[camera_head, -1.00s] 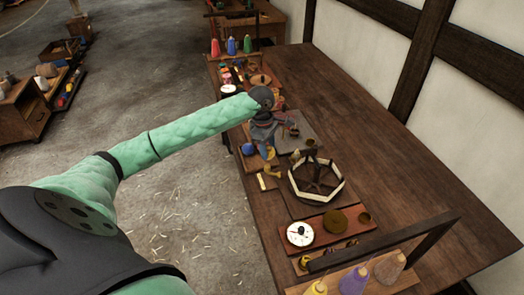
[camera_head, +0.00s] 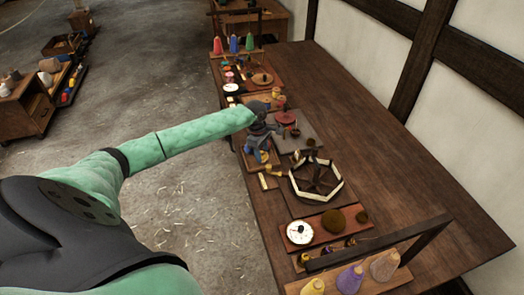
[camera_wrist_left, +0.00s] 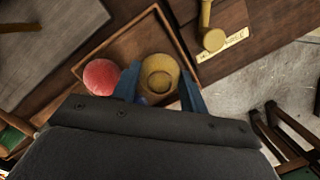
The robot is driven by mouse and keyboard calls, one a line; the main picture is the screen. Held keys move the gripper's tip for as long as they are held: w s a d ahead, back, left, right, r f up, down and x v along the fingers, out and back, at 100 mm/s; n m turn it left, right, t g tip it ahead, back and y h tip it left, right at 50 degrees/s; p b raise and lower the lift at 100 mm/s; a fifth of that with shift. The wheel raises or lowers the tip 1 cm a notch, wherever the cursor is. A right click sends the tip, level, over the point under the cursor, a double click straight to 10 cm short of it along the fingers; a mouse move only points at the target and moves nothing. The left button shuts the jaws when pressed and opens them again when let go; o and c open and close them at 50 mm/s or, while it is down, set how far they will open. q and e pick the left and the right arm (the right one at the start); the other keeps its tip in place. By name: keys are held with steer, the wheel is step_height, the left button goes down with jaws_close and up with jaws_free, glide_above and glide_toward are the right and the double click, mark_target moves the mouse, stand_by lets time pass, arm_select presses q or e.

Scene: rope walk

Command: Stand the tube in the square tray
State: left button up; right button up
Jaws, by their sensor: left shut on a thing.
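My left gripper (camera_head: 259,150) reaches over the left edge of the long table. In the left wrist view its blue fingers (camera_wrist_left: 160,88) are shut on a yellow, ribbed, hollow tube (camera_wrist_left: 160,72), seen nearly end-on with its open mouth towards the camera. The square wooden tray (camera_wrist_left: 122,45) with a raised rim lies beneath the tube. A red ball (camera_wrist_left: 102,77) is beside the left finger, over the tray's left part. I cannot tell whether the tube's foot touches the tray floor. A blue round thing (camera_wrist_left: 146,100) shows partly beneath the gripper.
A yellow knobbed piece (camera_wrist_left: 214,38) and a lettered strip (camera_wrist_left: 221,44) lie right of the tray. A dark rail (camera_head: 380,243) stands at the near end. The table's right side is clear.

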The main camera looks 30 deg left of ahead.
mark_target(262, 151)
arm_select(q)
steer(key=shift+f, duration=0.1)
arm_select(e)
steer(key=shift+s, duration=0.1)
arm_select(q)
steer(key=o, duration=1)
steer(key=shift+c, duration=0.2)
arm_select(e)
steer(key=shift+d+f, duration=0.1)
steer(key=shift+d, duration=0.05)
arm_select(q)
steer(key=shift+r, duration=0.2)
steer(key=r, duration=0.1)
steer(key=r+b, duration=0.1)
steer(key=r, duration=0.2)
steer(key=shift+a+b, duration=0.3)
steer(key=shift+b, duration=0.05)
step_height(262, 151, up, 8)
steer(key=a+b, duration=0.1)
steer(key=b, duration=0.1)
steer(key=shift+f, duration=0.15)
arm_select(e)
steer(key=w+a+r, duration=0.3)
steer(key=w+r, duration=0.2)
steer(key=shift+w, duration=0.1)
